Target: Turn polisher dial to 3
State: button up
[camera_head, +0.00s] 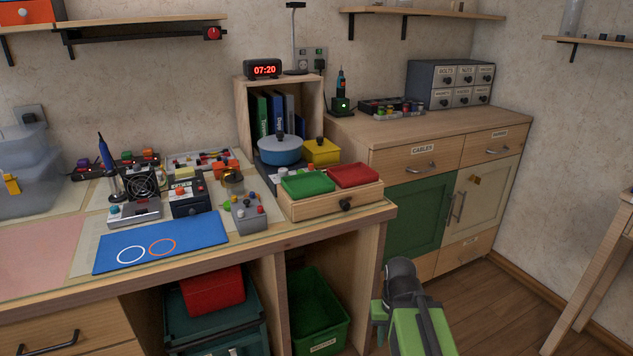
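Several small devices stand on the left workbench, and I cannot tell for sure which is the polisher. A black box (187,198) has an orange-red knob on top and a small label too small to read. In front of that is a grey sloped box (248,214) with several coloured knobs. No dial number is legible. The dark grey end of my green arm, with my gripper (402,282), is at the lower right, in front of the bench and well away from these devices. Its fingers cannot be made out.
A blue mat (160,243) with two rings lies at the bench front. A wooden box (330,200) with green and red trays stands at the bench's right end. A soldering iron (106,155) and fan (142,183) stand left of the black box. Floor is free at the lower right.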

aim_at(282, 172)
jog(key=z, duration=0.15)
jog(key=k, duration=1.05)
jog(key=u, duration=0.5)
jog(key=i, duration=2)
jog(key=u, duration=0.05)
